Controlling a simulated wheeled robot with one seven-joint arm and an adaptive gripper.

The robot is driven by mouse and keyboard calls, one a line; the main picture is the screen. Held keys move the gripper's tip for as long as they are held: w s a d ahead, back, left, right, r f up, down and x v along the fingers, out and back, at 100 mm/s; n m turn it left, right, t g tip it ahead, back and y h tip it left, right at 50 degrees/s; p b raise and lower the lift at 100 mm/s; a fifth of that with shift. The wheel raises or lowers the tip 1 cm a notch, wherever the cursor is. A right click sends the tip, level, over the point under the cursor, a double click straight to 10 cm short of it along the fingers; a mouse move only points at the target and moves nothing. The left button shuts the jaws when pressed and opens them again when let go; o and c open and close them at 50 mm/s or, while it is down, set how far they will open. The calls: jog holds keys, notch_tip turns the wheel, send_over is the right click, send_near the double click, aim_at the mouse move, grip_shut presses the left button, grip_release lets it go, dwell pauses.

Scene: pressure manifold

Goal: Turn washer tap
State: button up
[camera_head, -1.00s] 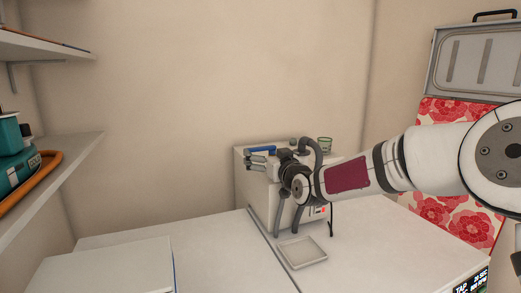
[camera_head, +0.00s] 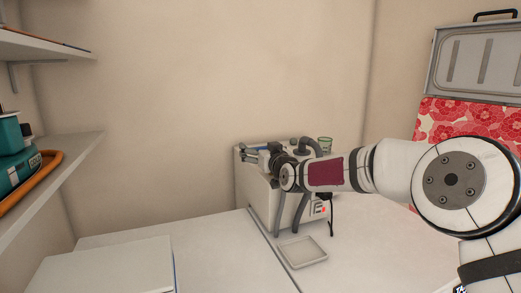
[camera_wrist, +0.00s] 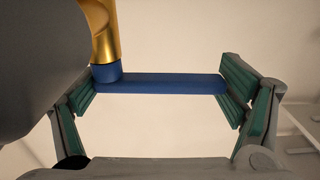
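The washer tap shows in the wrist view as a long blue lever (camera_wrist: 170,84) with a brass stem (camera_wrist: 103,25) at its left end. My gripper (camera_wrist: 158,98) is wide open, with a green-padded finger on each side. The lever runs crosswise between the fingers, its right end close to the right pad. I cannot tell whether it touches. In the head view my gripper (camera_head: 254,160) is at the upper left of the white machine (camera_head: 257,203). Only a small part of the blue lever (camera_head: 262,149) shows there, behind my gripper.
A shallow tray (camera_head: 303,252) lies on the white counter in front. A shelf (camera_head: 60,180) with a teal case is at the left.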

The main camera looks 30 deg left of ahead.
jog(key=c, duration=0.7)
jog(key=shift+o, duration=0.2)
jog(key=shift+b, duration=0.45)
jog(key=b, duration=0.3)
jog(key=shift+w+d+f+n+g+y, duration=0.1)
jog(key=shift+f+n+g+y, duration=0.05)
jog(key=shift+n+g+y, duration=0.2)
jog(key=b, duration=0.1)
jog(key=g+b, duration=0.1)
jog(key=b, duration=0.1)
jog(key=shift+s+d+n+y, duration=0.1)
jog(key=shift+s+n+y, duration=0.15)
jog(key=shift+n, duration=0.1)
jog(key=o, duration=1.5)
jog(key=shift+d, duration=0.1)
jog(key=v, duration=1.2)
